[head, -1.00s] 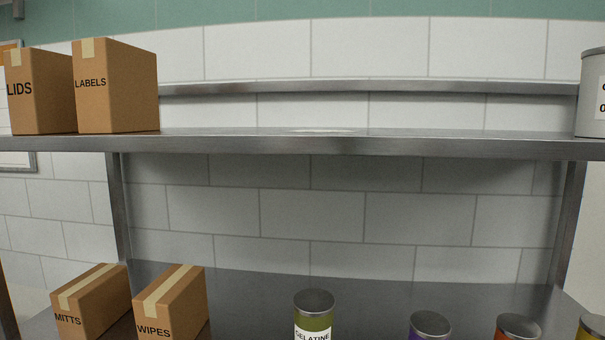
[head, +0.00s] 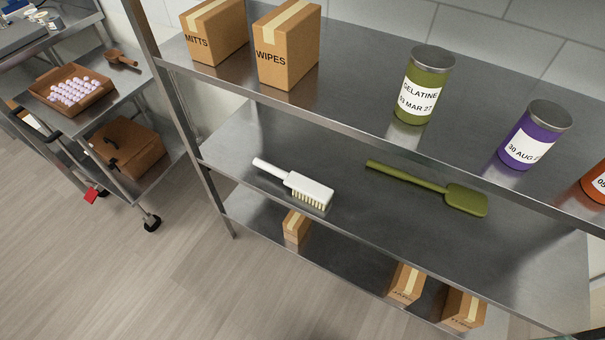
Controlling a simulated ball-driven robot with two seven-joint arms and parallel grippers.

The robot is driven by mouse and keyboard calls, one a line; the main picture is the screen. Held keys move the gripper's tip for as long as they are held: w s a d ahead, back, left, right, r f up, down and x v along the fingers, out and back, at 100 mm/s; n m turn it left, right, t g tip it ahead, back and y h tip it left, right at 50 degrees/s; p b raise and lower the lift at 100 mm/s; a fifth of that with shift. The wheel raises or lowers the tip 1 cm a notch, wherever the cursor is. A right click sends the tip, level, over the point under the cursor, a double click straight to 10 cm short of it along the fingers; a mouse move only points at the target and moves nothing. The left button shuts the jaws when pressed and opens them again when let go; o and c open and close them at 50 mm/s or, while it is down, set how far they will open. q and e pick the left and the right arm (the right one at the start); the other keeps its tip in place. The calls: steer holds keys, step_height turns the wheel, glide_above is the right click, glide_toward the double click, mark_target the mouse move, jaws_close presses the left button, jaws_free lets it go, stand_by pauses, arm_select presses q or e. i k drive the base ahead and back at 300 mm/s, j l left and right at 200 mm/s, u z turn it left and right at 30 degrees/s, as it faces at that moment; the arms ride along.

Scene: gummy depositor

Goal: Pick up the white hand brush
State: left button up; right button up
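The white hand brush (head: 308,186) lies on the middle shelf (head: 330,235) of the metal rack, toward its left end. Its handle points to the upper left, and its pale bristles face down toward the front edge. Nothing touches it. Neither of my grippers shows in the head view.
A green spatula (head: 465,200) lies right of the brush. The shelf above holds a MITTS box (head: 215,32), a WIPES box (head: 288,48), a gelatine can (head: 424,85) and a purple can (head: 535,135). Small boxes (head: 296,226) stand below. A cart (head: 130,85) stands left; floor in front is clear.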

mark_target(314, 192)
steer(key=i+j+z, duration=0.15)
steer(key=j+z, duration=0.2)
steer(key=i+j+z, duration=0.15)
steer(key=j+z, duration=0.15)
steer(key=i+j+z, duration=0.1)
steer(key=j+z, duration=0.25)
